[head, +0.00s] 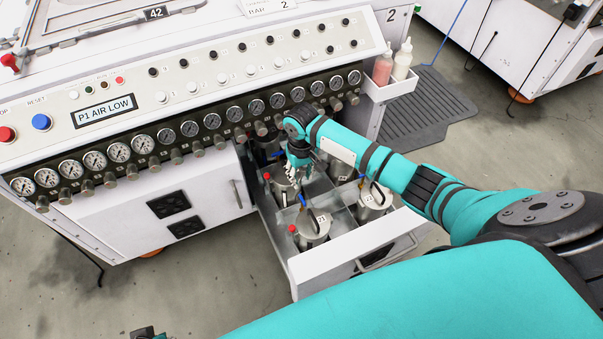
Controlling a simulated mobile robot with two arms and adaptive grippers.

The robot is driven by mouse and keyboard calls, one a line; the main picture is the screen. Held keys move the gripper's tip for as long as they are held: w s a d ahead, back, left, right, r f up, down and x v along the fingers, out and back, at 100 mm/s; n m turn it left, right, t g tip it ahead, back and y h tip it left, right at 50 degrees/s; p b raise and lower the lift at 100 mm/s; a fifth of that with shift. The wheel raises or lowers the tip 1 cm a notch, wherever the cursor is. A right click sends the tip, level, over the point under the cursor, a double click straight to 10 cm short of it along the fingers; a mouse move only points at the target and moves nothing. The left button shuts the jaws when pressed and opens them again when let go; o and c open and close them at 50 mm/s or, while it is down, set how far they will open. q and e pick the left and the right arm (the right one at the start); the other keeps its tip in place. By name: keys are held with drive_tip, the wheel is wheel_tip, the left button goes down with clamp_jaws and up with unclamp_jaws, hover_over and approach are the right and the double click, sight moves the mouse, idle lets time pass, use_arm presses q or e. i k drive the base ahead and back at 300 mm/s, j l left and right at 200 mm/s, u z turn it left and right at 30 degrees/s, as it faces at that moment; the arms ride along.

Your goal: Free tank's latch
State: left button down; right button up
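Several silver metal tanks sit in an open drawer (335,262) under the gauge panel. The front left tank (312,232) has a lid tagged 21, a red knob (293,229) and a blue-and-black latch lever (302,201). Another tank (374,205) stands at the front right. A tank (281,188) behind the front left one is partly covered by my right gripper (293,181). That gripper points down just over its lid; its fingers are too small to tell open from shut, or whether they touch anything. A dark part at the bottom edge, probably my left gripper (144,332), is mostly cut off.
A row of pressure gauges (118,152) with knobs runs above the drawer. The display (104,111) reads P1 AIR LOW. A white bottle holder (391,87) juts out at the right corner, above a dark floor mat (425,110). Floor left of the drawer is clear.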

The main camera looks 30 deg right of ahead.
sight(293, 229)
drive_tip(key=j, duration=1.25)
